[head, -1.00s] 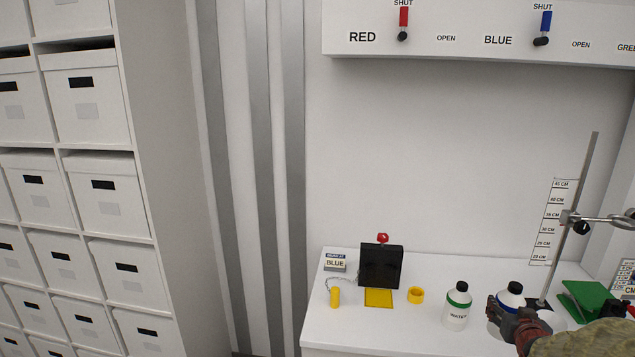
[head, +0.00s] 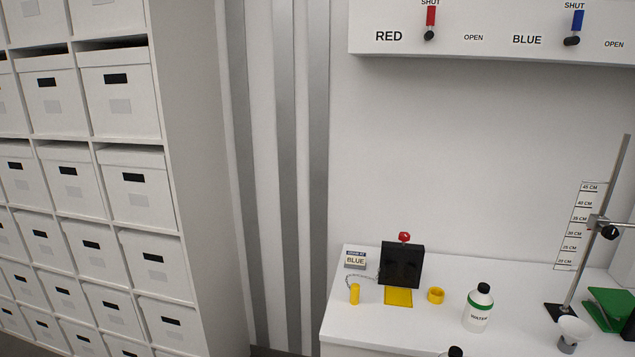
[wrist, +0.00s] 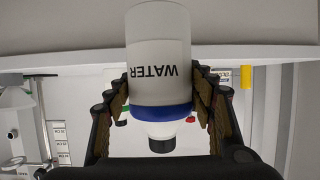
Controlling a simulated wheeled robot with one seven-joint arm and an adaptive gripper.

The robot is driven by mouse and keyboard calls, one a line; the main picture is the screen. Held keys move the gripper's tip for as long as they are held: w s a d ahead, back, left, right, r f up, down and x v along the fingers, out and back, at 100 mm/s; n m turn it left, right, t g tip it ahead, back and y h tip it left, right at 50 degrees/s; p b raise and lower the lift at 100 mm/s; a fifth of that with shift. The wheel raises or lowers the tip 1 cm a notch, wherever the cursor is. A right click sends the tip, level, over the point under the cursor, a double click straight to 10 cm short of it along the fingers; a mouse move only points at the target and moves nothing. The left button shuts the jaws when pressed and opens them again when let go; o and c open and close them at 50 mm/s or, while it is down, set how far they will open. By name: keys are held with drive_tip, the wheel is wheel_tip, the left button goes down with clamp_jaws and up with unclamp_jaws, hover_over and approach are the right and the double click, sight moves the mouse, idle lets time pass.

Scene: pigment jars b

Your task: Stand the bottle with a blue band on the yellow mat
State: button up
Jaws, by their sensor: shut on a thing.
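The bottle with a blue band (wrist: 160,60) is white with a black cap and the word WATER, which appears upside down in the wrist view. My gripper (wrist: 162,88) is shut on it, with dark ridged fingers on both sides of its body. The yellow mat (head: 398,297) lies bare on the white bench, in front of a black block with a red knob (head: 402,264).
A green-banded WATER bottle (head: 478,310) stands right of the mat. Bench front is partly clear.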

drive_tip(key=s+a+f+n+y, duration=0.1)
drive_tip(key=a+f, duration=0.4)
drive_tip(key=a, duration=0.3)
drive_tip(key=s+a+f+n+y, duration=0.1)
drive_tip(key=a+f, duration=0.5)
drive_tip(key=a, duration=0.2)
drive_tip(key=shift+s+y, duration=0.2)
drive_tip(key=shift+y, duration=0.1)
